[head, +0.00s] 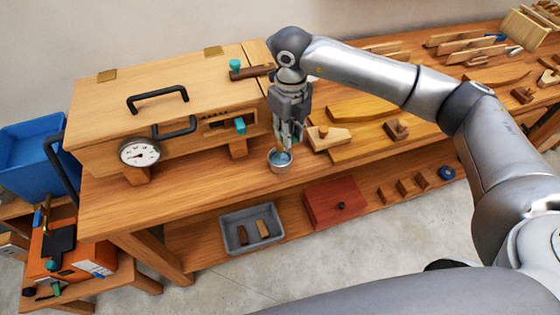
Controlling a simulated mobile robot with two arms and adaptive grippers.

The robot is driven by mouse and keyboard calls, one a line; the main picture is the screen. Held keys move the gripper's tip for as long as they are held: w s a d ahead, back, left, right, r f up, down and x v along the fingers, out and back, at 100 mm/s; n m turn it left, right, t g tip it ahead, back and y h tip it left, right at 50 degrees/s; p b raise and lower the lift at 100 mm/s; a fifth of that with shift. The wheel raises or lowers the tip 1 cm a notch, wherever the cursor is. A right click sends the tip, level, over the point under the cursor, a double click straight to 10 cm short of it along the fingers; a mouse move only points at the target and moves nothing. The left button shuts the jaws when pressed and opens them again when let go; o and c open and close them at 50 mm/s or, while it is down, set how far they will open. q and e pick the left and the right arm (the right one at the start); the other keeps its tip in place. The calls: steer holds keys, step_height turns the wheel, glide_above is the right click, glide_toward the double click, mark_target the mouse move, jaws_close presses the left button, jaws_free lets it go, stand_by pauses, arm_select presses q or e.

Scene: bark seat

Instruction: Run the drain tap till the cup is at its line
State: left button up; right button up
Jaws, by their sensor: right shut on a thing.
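My right gripper (290,134) points down just in front of the right end of a wooden box (180,95). Its fingers are shut at a small brass-coloured piece with teal by it, which looks like the drain tap (282,146); the fingers hide most of it. A small metal cup (279,167) stands upright on the bench directly below the fingertips. Its inside looks pale blue; its line and level are too small to read. My left gripper is not in view.
The box carries a round dial (140,152), black handles and a teal-knobbed slide (239,125). Wooden blocks and a plane (328,138) lie right of the cup. A grey tray (251,229) and a red box (335,203) sit on the shelf below.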

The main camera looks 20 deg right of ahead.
steer(key=shift+a, duration=0.1)
stand_by(0.3)
steer(key=shift+o, duration=0.2)
steer(key=m, duration=0.1)
steer(key=a+m, duration=0.1)
steer(key=m, duration=0.2)
steer(key=shift+s+a+m, duration=0.15)
steer(key=shift+a+m, duration=0.15)
steer(key=o, duration=0.8)
steer(key=shift+a, duration=0.1)
steer(key=shift+o, duration=0.2)
step_height(320, 180, up, 8)
steer(key=p, duration=0.3)
steer(key=shift+p, duration=0.35)
